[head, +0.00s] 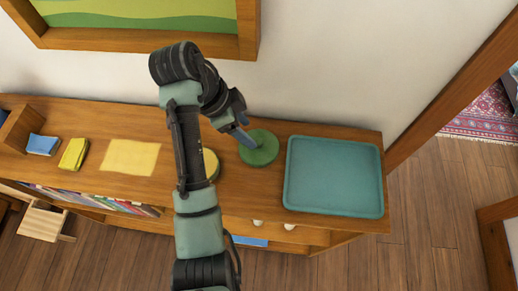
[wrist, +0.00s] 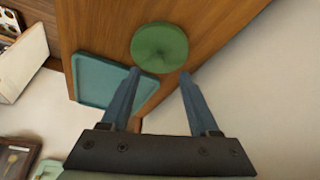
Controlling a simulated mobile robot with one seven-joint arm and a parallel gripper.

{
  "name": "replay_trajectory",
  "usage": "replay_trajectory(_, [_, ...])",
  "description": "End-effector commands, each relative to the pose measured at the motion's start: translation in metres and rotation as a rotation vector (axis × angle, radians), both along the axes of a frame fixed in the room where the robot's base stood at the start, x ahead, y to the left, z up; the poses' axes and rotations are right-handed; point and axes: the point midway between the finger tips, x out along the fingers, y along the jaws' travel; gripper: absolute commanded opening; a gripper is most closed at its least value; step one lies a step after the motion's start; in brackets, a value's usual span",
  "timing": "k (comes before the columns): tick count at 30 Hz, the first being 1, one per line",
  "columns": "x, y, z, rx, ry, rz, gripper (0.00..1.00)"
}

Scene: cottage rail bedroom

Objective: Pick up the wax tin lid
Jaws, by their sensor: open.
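A round green disc (head: 258,149), perhaps the wax tin lid, lies on the wooden shelf top left of the teal tray. It also shows in the wrist view (wrist: 160,47), just beyond my fingertips. A round yellow piece with a dark side (head: 211,164) is partly hidden behind my arm; I cannot tell which of the two is the lid. My gripper (head: 249,141) is open, its fingers pointing down at the green disc. In the wrist view the fingers (wrist: 160,74) are spread with nothing seen between them. I cannot tell the height left between fingertips and disc.
The teal tray (head: 333,177) lies empty at the shelf's right end. A pale yellow sheet (head: 130,157), a yellow cloth-like item (head: 73,154) and a blue one (head: 42,145) lie to the left. The wall with a picture frame (head: 150,36) rises behind the shelf.

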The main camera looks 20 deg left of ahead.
Motion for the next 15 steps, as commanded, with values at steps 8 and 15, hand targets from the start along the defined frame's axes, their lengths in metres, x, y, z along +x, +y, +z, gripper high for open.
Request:
replay_trajectory(8, [0.004,-0.006,-0.015,-0.001,0.0,0.0,0.61])
replay_trajectory(15, [0.011,-0.018,-0.046,-0.003,0.003,-0.001,0.61])
